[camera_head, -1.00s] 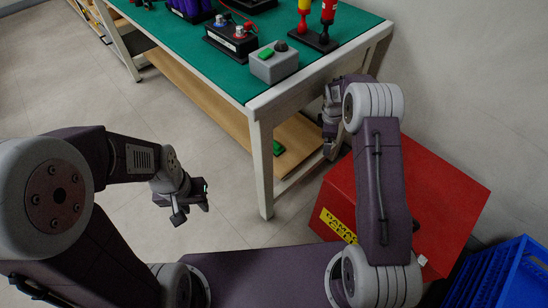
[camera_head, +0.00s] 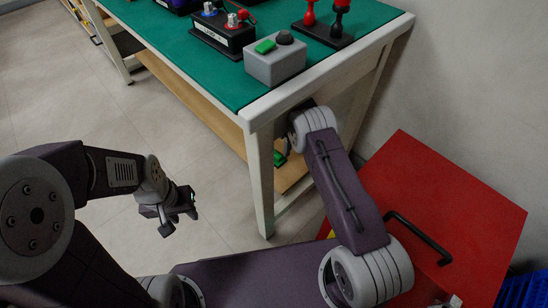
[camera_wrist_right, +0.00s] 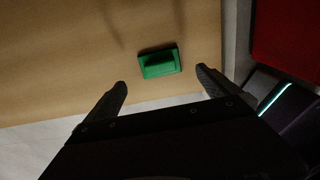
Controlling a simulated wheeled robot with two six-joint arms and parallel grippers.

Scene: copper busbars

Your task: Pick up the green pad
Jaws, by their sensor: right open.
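The green pad (camera_wrist_right: 159,63) lies on the wooden lower shelf of the table in the right wrist view. It has a raised green block on a flat base. In the head view the pad (camera_head: 280,158) shows partly at the shelf's edge, beside my right arm. My right gripper (camera_wrist_right: 162,88) is open, its two fingers spread on either side just short of the pad, with nothing between them. In the head view the right gripper is hidden behind its arm and the table. My left gripper (camera_head: 178,218) hangs over the floor at left, away from the table; its jaw opening is unclear.
The green-topped table (camera_head: 190,50) carries a grey button box (camera_head: 275,66), a black terminal block (camera_head: 222,38) and red-handled tools (camera_head: 325,22). A table leg (camera_head: 262,185) stands close to my right arm. A red cabinet (camera_head: 440,200) with a black handle is at right.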

